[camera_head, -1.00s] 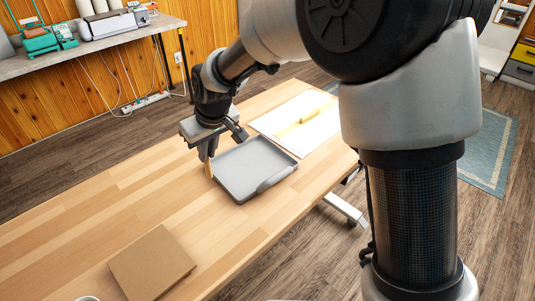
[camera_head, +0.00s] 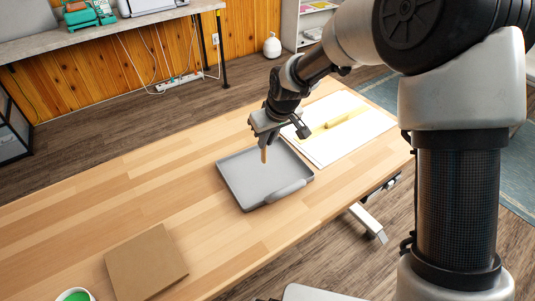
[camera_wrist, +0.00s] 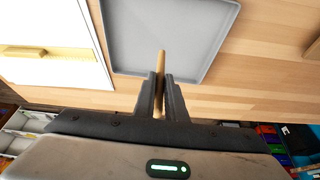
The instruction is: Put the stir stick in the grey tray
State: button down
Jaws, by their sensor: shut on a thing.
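The stir stick (camera_head: 264,155) is a short, thin wooden stick, and it also shows in the wrist view (camera_wrist: 161,62). My gripper (camera_wrist: 160,88) is shut on it, with the stick's end sticking out past the fingertips. In the head view my gripper (camera_head: 265,143) is over the far part of the grey tray, with the stick pointing down. The grey tray (camera_head: 240,185) is shallow, with a raised rim and a rounded bar at its near right edge. It looks empty. I cannot tell how far the stick's tip is from the tray floor.
A white board (camera_head: 355,137) with a yellow tool (camera_head: 345,116) lies just right of the tray. A brown flat box (camera_head: 147,262) and a cup with green contents (camera_head: 75,295) are at the table's near left. The wooden table (camera_head: 110,205) is clear left of the tray.

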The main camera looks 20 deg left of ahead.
aim_at(266, 151)
jog(key=shift+f, duration=2.2)
jog(key=shift+f+b, duration=0.25)
jog(key=shift+b, duration=0.2)
jog(key=c, duration=1.8)
grip_release()
jog(key=shift+r, duration=0.1)
jog(key=shift+d+r+p, duration=0.1)
jog(key=shift+r+p, duration=0.2)
jog(key=shift+r, duration=0.35)
jog(key=p+v, duration=0.1)
jog(key=v, duration=1)
jog(key=shift+s, duration=0.15)
